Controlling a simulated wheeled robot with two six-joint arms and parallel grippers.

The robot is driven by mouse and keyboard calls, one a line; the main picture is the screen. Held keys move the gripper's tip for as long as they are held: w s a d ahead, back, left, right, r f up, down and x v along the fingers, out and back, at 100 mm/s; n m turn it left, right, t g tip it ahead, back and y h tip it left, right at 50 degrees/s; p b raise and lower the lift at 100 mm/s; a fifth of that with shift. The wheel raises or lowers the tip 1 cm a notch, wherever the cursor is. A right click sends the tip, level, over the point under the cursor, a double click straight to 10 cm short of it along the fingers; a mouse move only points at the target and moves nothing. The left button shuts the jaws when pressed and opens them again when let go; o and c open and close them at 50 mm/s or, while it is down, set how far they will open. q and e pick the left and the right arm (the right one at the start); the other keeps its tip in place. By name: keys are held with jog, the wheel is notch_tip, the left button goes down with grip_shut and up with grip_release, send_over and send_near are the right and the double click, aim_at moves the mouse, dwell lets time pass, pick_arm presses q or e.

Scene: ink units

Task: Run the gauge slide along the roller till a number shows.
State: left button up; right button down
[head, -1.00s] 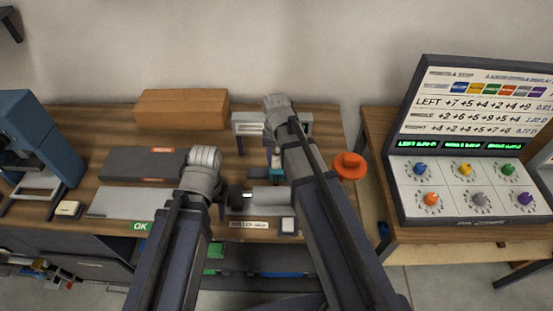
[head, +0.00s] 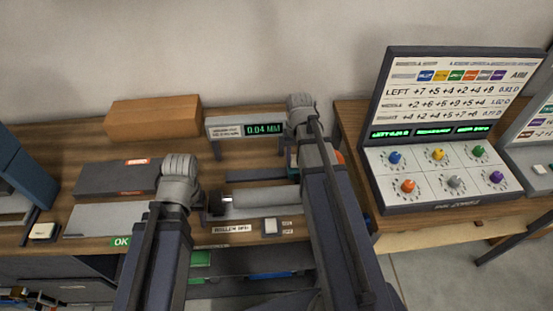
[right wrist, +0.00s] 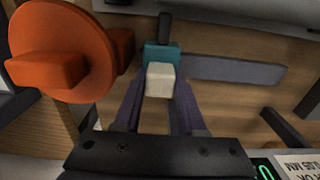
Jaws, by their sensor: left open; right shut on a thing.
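The gauge slide is a teal block (right wrist: 162,54) with a cream grip (right wrist: 160,80). In the right wrist view my right gripper (right wrist: 160,92) is shut on that grip. In the head view my right arm mostly hides the slide and gripper, near the right end of the roller. The grey roller (head: 262,199) lies across the bench and shows at the top of the right wrist view (right wrist: 275,10). The gauge display (head: 263,129) reads 0.04 MM in green. My left gripper (head: 220,204) is open by the roller's left end; its fingers are hard to make out.
A dark rail (head: 255,175) runs behind the roller. An orange knob (right wrist: 70,50) stands close beside the slide. A cardboard-brown box (head: 153,118), dark and grey trays and a white button (head: 270,227) are on the bench. A dial console (head: 440,170) stands right.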

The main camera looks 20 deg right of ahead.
pick_arm(q)
jog(key=shift+a, duration=0.1)
pick_arm(e)
jog(key=shift+d, duration=0.4)
jog(key=shift+c, duration=2.4)
grip_release()
jog(key=shift+s, duration=0.1)
jog(key=shift+d, duration=0.1)
